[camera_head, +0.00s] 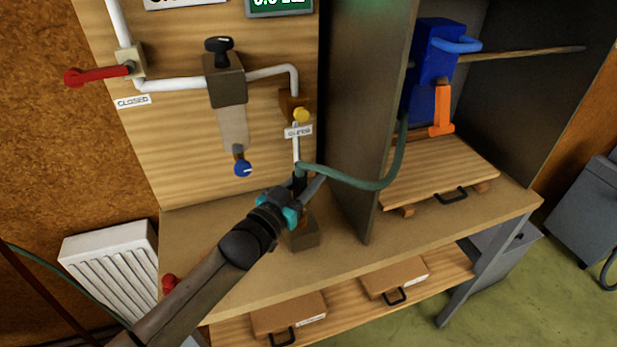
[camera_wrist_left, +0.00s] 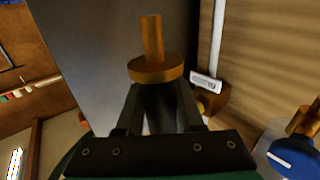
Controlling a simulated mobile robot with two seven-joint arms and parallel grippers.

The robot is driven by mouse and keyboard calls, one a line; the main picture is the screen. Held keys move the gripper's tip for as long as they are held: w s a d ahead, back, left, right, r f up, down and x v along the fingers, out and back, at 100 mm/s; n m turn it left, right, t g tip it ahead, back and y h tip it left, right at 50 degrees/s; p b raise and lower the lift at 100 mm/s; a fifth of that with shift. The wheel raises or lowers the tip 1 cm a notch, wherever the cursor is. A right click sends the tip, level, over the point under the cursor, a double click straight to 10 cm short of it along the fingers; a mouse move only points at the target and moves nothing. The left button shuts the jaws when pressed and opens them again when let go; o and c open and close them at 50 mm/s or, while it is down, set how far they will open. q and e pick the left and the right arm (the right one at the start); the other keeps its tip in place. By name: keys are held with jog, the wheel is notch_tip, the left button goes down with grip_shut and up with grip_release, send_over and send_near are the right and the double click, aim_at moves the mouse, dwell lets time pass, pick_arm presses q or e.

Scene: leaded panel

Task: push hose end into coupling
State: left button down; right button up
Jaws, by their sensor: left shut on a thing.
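My left gripper (camera_head: 300,188) reaches in from the lower left, in front of the wood panel. It is shut around the end region of the green hose (camera_head: 365,184), which runs from the blue unit at the right. In the left wrist view, a brass fitting (camera_wrist_left: 154,70) with a round flange and a narrow stem shows just beyond the dark fingers (camera_wrist_left: 160,100). I cannot tell whether it is the hose end or the coupling, or whether anything is joined. A white pipe (camera_head: 296,145) comes down above the gripper. A brown block (camera_head: 303,236) stands on the bench below, partly hidden.
A yellow valve (camera_head: 300,115), a blue knob (camera_head: 243,168) and a red lever (camera_head: 98,74) are on the panel. A dark upright divider (camera_head: 362,120) stands right of the gripper. The blue unit (camera_head: 432,62) is beyond it.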

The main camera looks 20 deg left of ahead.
pick_arm(q)
jog(key=shift+r+p, duration=0.1)
jog(key=shift+p, duration=0.2)
dwell(0.5)
jog(key=shift+f+b, duration=1.5)
jog(key=shift+f, duration=0.65)
jog(key=shift+c, duration=2.3)
grip_release()
jog(key=shift+s, duration=0.15)
jog(key=p+v, duration=0.1)
jog(key=v, duration=1.4)
